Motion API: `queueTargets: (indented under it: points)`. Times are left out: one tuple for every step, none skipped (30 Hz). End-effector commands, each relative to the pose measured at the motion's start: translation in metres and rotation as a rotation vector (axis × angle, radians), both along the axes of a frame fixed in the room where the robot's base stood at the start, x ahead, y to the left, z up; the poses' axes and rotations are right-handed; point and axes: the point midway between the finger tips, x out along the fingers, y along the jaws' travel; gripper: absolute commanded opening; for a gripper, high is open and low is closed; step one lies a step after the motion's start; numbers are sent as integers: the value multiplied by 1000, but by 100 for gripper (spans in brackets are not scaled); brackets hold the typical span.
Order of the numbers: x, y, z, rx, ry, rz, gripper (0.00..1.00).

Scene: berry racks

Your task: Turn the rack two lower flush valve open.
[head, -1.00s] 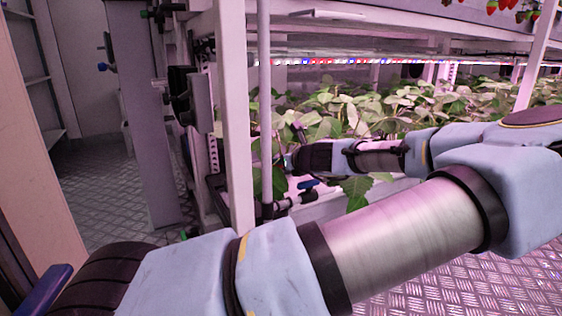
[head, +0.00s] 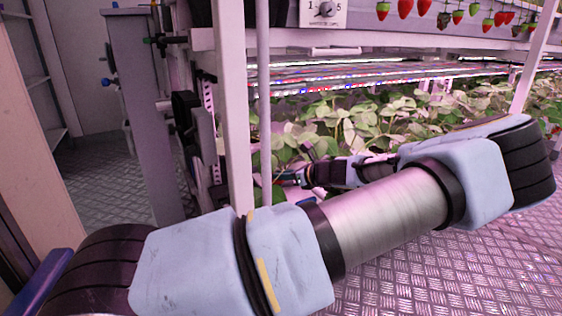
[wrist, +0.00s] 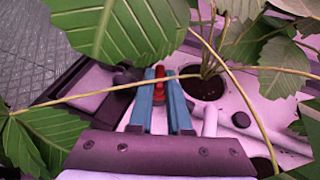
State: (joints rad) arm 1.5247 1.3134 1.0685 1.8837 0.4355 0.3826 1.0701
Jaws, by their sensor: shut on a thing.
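My gripper (wrist: 160,108) shows in the wrist view as two blue fingers. They are closed around a small red part (wrist: 159,72), which looks like the handle of the flush valve. A dark fitting (wrist: 128,74) sits just left of the fingertips. In the head view my gripper (head: 284,176) is low beside the white rack post and the thin upright pipe (head: 264,90), small and partly lost among leaves. The valve body and how far its handle is turned cannot be made out.
Strawberry leaves (wrist: 125,28) hang over the fingers, and a stem crosses them. A planting hole (wrist: 207,88) is to their right. The white rack post (head: 232,110) stands close left of my gripper. The ridged metal floor (head: 450,275) is open at right.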

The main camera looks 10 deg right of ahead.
Motion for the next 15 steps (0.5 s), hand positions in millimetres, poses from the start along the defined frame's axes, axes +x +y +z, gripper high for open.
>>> queueTargets:
  points:
    - [1, 0, 7, -1, 3, 35, 0]
    - [2, 0, 7, -1, 3, 59, 0]
    - [2, -1, 7, -1, 3, 89, 0]
    - [3, -1, 7, -2, 2, 115, 0]
    - [3, -2, 6, -3, 3, 139, 0]
    - [4, -3, 6, -3, 3, 177, 0]
    - [5, -3, 6, -4, 3, 206, 0]
    - [5, -3, 5, -5, 3, 235, 0]
    - [6, -4, 4, -5, 2, 273, 0]
    - [6, -4, 3, -5, 3, 302, 0]
    - [7, -5, 2, -5, 2, 330, 0]
    - [8, -5, 2, -6, 2, 367, 0]
    - [8, -5, 1, -6, 2, 397, 0]
    - [9, -6, 1, -5, 2, 426, 0]
    - [10, -6, 0, -6, 2, 463, 0]
